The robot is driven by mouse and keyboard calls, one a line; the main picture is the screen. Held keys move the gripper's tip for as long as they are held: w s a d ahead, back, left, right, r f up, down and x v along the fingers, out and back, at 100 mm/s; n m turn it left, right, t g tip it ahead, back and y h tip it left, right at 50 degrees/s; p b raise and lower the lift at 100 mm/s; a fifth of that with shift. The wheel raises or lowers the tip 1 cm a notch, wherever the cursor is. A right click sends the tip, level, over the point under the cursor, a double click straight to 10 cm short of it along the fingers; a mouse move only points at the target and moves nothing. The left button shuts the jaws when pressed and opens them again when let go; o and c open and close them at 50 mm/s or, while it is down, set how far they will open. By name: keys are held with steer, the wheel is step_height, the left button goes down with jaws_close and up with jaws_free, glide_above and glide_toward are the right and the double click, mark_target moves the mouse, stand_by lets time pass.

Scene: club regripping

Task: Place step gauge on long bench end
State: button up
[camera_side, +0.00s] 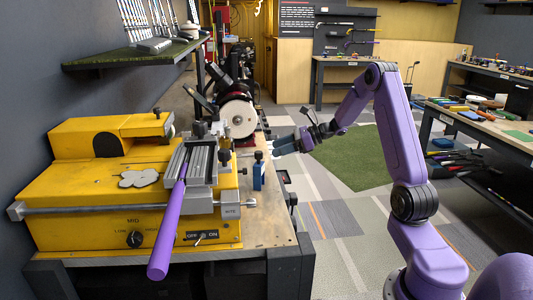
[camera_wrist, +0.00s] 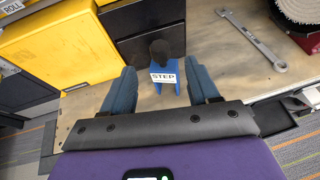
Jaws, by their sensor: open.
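The step gauge is a small blue block with a dark round knob and a white "STEP" label. In the wrist view the step gauge (camera_wrist: 165,76) shows ahead, between the two blue fingers of my gripper (camera_wrist: 160,70). The fingers are open, with a visible gap on each side of it. In the side view a blue block with a dark knob (camera_side: 259,177), which looks like the gauge, stands upright on the wooden bench top (camera_side: 272,222), right of the yellow machine. My gripper (camera_side: 276,146) is above and behind it there. The label is not readable in that view.
The yellow machine (camera_side: 75,205) with a purple-gripped club (camera_side: 168,228) fills the bench's left. A wrench (camera_wrist: 254,40) lies on the bench. A grinding wheel (camera_side: 238,119) stands farther back. Another bench (camera_side: 480,140) at right carries many tools.

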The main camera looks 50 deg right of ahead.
steer(key=shift+v, duration=1.95)
steer(key=shift+w+a, duration=0.1)
